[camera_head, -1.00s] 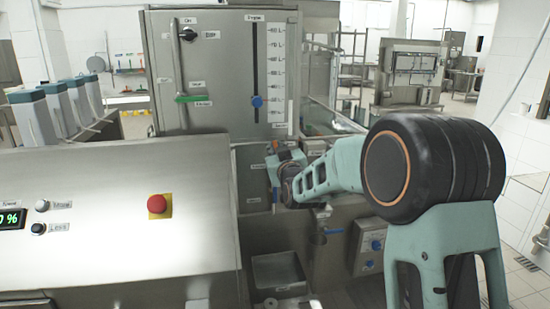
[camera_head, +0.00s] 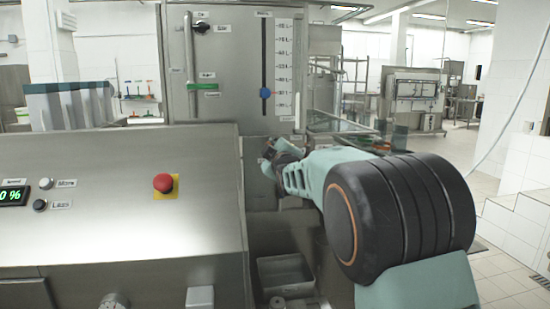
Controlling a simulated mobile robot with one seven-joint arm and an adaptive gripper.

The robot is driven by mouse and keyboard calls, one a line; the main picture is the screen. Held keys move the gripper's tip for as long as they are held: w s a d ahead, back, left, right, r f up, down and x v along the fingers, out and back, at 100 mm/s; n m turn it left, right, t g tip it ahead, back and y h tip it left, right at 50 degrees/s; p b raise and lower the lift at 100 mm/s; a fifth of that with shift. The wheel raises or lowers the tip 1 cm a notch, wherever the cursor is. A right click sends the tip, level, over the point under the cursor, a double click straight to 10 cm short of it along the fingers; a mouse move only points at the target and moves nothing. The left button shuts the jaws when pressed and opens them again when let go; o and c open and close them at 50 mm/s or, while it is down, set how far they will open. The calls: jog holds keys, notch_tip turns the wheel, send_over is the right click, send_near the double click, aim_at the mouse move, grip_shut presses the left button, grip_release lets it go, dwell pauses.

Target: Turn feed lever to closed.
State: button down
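A lever with a green grip (camera_head: 202,87) is on the steel front panel of the machine. Its grip lies level, beside a vertical rod; the small labels near it are too blurred to read. I cannot tell for sure that this is the feed lever. My gripper (camera_head: 267,157) is small and dark, in front of the steel face just below the panel, right of and lower than the green grip and apart from it. My own wrist and arm partly hide it, so its fingers and anything between them are unclear.
A blue slider knob (camera_head: 265,92) sits low on a vertical scale. A black rotary knob (camera_head: 199,27) is at the panel's top. A sloped console with a red button (camera_head: 163,183) stands front left. A steel bin (camera_head: 284,269) is below. Open floor lies right.

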jog(key=f+n+b, duration=0.1)
jog(key=n+b, duration=0.1)
jog(key=f+n+b, duration=0.1)
jog(key=n+b, duration=0.1)
jog(key=b, duration=0.1)
jog(key=f+n+b, duration=0.1)
jog(key=n+b, duration=0.1)
jog(key=b, duration=0.1)
jog(key=shift+s+a+f+n, duration=0.1)
jog(key=shift+a+f+n, duration=0.05)
jog(key=shift+a+n, duration=0.25)
jog(key=c, duration=2)
grip_release()
jog(key=shift+v, duration=6.05)
